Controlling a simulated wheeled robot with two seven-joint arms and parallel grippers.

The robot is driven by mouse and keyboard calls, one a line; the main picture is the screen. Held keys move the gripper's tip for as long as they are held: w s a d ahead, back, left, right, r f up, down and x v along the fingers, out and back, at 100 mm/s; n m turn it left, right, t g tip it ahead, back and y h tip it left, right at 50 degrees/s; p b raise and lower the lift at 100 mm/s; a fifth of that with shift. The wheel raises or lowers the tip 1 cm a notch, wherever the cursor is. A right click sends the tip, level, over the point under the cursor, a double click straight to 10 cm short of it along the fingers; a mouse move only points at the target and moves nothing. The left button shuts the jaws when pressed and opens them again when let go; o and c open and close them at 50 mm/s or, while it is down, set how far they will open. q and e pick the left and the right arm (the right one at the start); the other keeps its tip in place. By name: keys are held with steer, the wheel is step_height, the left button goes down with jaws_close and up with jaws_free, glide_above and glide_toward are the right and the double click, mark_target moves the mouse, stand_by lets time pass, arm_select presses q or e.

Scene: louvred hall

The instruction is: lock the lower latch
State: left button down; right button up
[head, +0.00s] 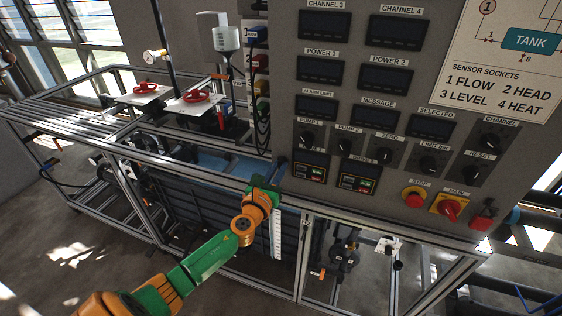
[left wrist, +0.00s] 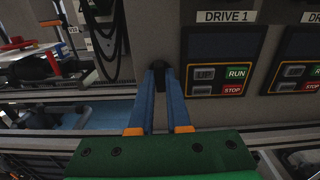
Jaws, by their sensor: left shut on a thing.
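The lower latch (left wrist: 157,67) looks to be the small black piece at the lower left edge of the grey control cabinet, left of the DRIVE 1 panel, in the left wrist view. My left gripper (left wrist: 159,80) has its two blue fingers shut on it, one on each side. In the head view my left gripper (head: 281,163) reaches the cabinet's lower left corner, and its fingers hide the latch there. How far the latch is turned cannot be told. My right gripper is not in view.
The grey cabinet (head: 283,105) carries displays, knobs, a red stop button (head: 414,197) and a red main switch (head: 450,208). Black cables (head: 262,110) hang left of the latch. A metal frame rail (head: 370,222) runs below. Red valve wheels (head: 196,96) stand further left.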

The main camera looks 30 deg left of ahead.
arm_select(q)
steer(key=c, duration=0.8)
jaws_free()
steer(key=p+v, duration=0.1)
steer(key=v, duration=0.6)
steer(key=shift+s, duration=0.1)
steer(key=b+v, duration=0.1)
steer(key=v, duration=0.6)
